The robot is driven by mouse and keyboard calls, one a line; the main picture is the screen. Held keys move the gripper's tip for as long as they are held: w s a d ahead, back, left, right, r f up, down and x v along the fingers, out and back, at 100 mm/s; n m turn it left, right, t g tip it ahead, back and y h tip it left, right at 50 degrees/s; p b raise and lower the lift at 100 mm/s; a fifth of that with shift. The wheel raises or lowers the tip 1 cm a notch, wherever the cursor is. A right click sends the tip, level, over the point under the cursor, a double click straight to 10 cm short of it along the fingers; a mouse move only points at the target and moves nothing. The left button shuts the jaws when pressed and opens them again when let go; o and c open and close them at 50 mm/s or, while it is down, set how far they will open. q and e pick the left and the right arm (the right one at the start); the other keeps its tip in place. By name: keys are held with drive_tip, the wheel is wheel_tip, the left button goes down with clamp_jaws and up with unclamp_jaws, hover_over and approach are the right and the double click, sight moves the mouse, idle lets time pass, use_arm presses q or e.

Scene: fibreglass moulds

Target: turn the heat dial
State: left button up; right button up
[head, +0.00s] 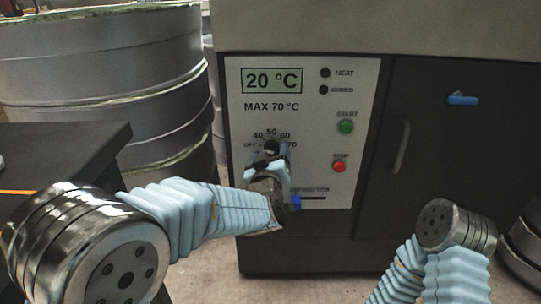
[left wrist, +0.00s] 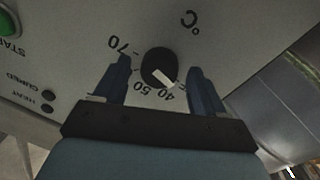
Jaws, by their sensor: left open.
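The heat dial (head: 271,147) is a round black knob on the light control panel, with a scale from OFF through 40, 50 and 60 to 70. My left gripper (head: 267,160) is open right at the dial, partly covering it from below. In the left wrist view the dial (left wrist: 157,64) lies between the two blue fingers of my left gripper (left wrist: 160,72), with a gap showing on each side. Its white pointer mark aims toward the lower right there, near the 40 label. The display (head: 272,80) reads 20 °C. My right gripper is out of view.
A green START button (head: 346,127) and a red STOP button (head: 339,167) sit right of the dial. A blue slider (head: 296,202) is below. A dark cabinet door (head: 440,140) is at right, a dark table (head: 60,150) at left, and large grey drums (head: 110,70) stand behind it.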

use_arm(q)
drive_tip(key=c, duration=1.1)
drive_tip(key=shift+o, duration=0.2)
